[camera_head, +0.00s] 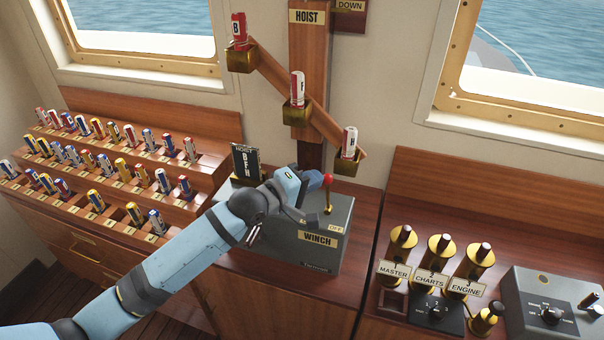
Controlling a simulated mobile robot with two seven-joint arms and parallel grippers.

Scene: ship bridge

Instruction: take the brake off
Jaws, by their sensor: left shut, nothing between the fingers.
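The grey winch box (335,262), labelled WINCH, stands on the wooden counter in the middle of the head view. A thin brass lever with a red ball knob (328,179) stands nearly upright on its top, beside a small plate (335,229) that seems to read OFF. Nothing I can read names a brake. My left gripper (312,184) is shut and empty, just left of the knob; I cannot tell whether it touches it. My left arm hides part of the box's top and left side. My right gripper is not in view.
A HOIST post (309,80) behind the box carries a slanted beam with several flag-roll holders. A dark lettered board (246,162) stands at the box's back left. Stepped racks (200,205) of rolls fill the left. Brass MASTER, CHARTS and ENGINE handles (437,250) stand right.

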